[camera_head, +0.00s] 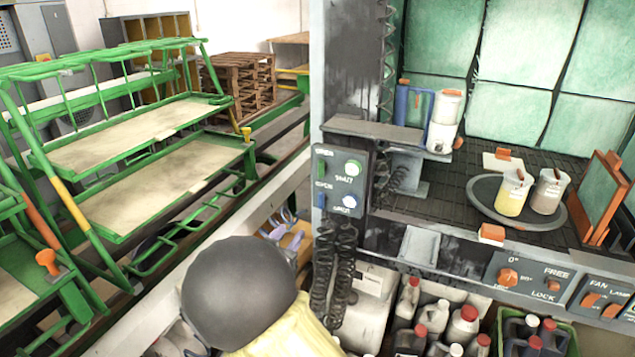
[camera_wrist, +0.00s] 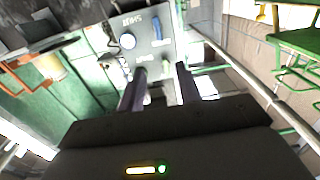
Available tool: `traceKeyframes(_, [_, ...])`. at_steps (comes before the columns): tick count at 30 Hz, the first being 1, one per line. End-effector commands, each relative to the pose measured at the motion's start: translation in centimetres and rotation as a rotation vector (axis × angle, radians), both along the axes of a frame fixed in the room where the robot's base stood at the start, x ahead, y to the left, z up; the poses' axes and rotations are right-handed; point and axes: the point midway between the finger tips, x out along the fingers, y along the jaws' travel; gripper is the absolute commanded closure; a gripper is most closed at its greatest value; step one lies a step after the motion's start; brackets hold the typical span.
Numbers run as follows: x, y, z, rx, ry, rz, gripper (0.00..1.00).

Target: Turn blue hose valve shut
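A grey control panel (camera_head: 340,183) is fixed to the dark upright post in the head view. A short blue handle (camera_head: 320,198), which looks like the blue hose valve, stands upright on its lower left, below a green handle (camera_head: 321,168). In the wrist view the panel appears upside down, with the blue handle (camera_wrist: 155,29) beyond my fingertips. My gripper (camera_wrist: 161,74) is open, its two dark fingers apart and pointing toward the panel. I see nothing held between them. The gripper does not show in the head view.
White round gauges (camera_head: 351,168) sit beside the handles. Dark coiled hoses (camera_head: 330,270) hang below the panel. Green racks (camera_head: 150,130) stand at left. Several bottles (camera_head: 435,315) stand below the bench.

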Motion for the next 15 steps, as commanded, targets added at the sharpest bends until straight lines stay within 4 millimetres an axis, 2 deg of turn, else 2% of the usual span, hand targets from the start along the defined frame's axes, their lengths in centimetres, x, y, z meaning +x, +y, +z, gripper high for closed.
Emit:
traceKeyframes(10, [0.0, 0.0, 0.0, -0.003, -0.008, -0.006, 0.65])
traceKeyframes(15, [0.9, -0.3, 0.0, -0.002, -0.006, -0.007, 0.65])
